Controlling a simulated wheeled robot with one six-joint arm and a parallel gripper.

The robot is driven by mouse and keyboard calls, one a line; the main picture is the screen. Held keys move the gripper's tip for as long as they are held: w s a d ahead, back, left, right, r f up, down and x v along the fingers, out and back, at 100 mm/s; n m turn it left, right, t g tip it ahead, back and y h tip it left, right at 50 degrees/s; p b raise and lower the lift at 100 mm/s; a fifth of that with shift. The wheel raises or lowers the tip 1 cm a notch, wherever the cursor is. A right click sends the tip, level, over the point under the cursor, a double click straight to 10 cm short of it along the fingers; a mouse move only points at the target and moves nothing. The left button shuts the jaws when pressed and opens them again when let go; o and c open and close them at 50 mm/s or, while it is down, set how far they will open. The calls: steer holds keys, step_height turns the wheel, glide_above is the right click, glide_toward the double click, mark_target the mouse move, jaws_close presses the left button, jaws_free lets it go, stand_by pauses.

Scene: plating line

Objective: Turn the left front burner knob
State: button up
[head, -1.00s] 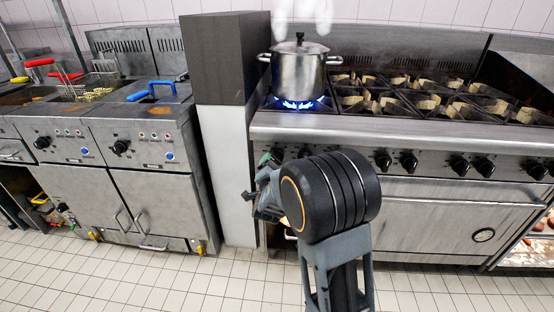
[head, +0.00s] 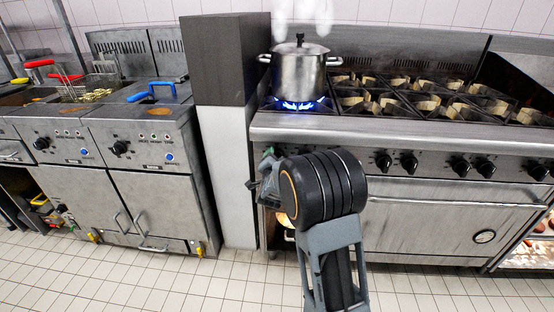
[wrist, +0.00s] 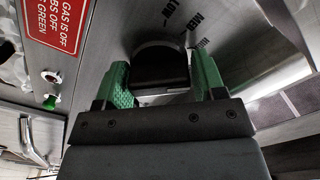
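The black burner knob (wrist: 160,66) shows in the wrist view on the steel front panel, with LOW, MED and HIGH marks beside it. My gripper (wrist: 160,82) has its two green fingers spread, one on each side of this knob. I see no clear squeeze on it. In the head view my gripper (head: 262,185) is at the left end of the range's front panel, and my arm hides the knob there. The left front burner (head: 299,105) is lit with a blue flame under a steel pot (head: 299,76).
More black knobs (head: 409,164) line the range panel to the right. An oven handle (head: 455,203) runs below them. A grey pillar (head: 227,175) and fryers (head: 150,150) stand to the left. In the wrist view a red sign (wrist: 58,27) and a green-tipped fitting (wrist: 50,101) are at left.

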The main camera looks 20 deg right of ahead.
steer(key=c, duration=0.5)
steer(key=n, duration=0.6)
steer(key=shift+w+a+r+n, duration=0.1)
steer(key=shift+n, duration=0.3)
steer(key=n+p, duration=0.1)
steer(key=n, duration=0.2)
steer(key=shift+a+n+p, duration=0.1)
steer(key=shift+n+p, duration=0.3)
steer(key=shift+n, duration=1.6)
